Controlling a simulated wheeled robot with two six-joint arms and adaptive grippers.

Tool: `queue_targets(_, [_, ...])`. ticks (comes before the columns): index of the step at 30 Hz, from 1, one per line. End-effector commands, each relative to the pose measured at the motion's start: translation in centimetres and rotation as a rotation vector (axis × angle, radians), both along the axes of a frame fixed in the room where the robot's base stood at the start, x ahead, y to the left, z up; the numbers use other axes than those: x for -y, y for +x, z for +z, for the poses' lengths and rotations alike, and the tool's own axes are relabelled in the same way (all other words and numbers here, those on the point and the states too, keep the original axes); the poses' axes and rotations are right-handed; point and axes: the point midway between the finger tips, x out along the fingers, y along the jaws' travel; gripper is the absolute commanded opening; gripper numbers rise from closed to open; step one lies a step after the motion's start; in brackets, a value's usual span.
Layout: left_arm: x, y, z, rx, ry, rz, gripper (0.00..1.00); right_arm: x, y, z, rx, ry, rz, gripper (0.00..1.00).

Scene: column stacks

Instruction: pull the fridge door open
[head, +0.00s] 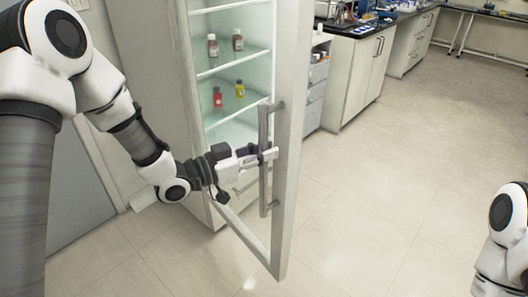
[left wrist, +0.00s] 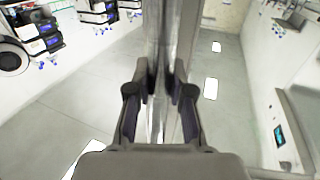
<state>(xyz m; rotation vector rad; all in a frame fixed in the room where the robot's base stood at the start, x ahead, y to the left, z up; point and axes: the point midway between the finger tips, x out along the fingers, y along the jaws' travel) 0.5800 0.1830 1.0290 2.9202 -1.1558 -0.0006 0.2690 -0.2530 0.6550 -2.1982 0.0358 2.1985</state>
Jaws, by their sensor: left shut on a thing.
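The fridge (head: 168,75) stands left of centre in the head view, and its glass door stands open toward me. The door's pale frame (head: 290,130) runs along its free edge, with a long vertical grey handle (head: 264,185). My left gripper (head: 268,155) is shut on the handle at about its middle. In the left wrist view the fingers (left wrist: 160,80) close around the upright handle and door edge, which run down the middle of the picture. My right arm shows only in part at the right edge of the head view, and its gripper is out of view.
Small bottles stand on the fridge's glass shelves, among them a red one (head: 217,97) and a yellow one (head: 240,88). Lab counters (head: 358,75) and a drawer unit (head: 313,85) stand behind the door. The floor (head: 385,190) to the right of the door is clear.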

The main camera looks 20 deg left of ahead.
Motion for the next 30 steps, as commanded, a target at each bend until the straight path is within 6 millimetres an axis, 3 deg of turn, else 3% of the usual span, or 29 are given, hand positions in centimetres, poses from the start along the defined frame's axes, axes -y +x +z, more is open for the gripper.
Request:
queue_targets(7, [-0.1, 0.1, 0.3, 0.006, -0.002, 0.003, 0.0, 0.0, 0.0, 0.1, 0.0, 0.0, 0.0, 0.4])
queue_targets(8, [-0.1, 0.1, 0.3, 0.006, -0.002, 0.003, 0.24, 0.0, 0.0, 0.1, 0.0, 0.0, 0.0, 0.4])
queue_targets(10, [-0.1, 0.1, 0.2, 0.005, -0.002, 0.003, 0.47, 0.0, 0.0, 0.0, 0.0, 0.0, 0.0, 0.4])
queue_targets(22, [-0.5, -0.3, 0.1, 0.001, -0.001, 0.003, 0.47, 0.0, 0.0, 0.0, 0.0, 0.0, 0.0, 0.4])
queue_targets(30, [-3.7, -3.7, 0.2, 0.002, -0.011, 0.007, 0.47, 0.0, 0.0, 0.0, 0.0, 0.0, 0.0, 0.4])
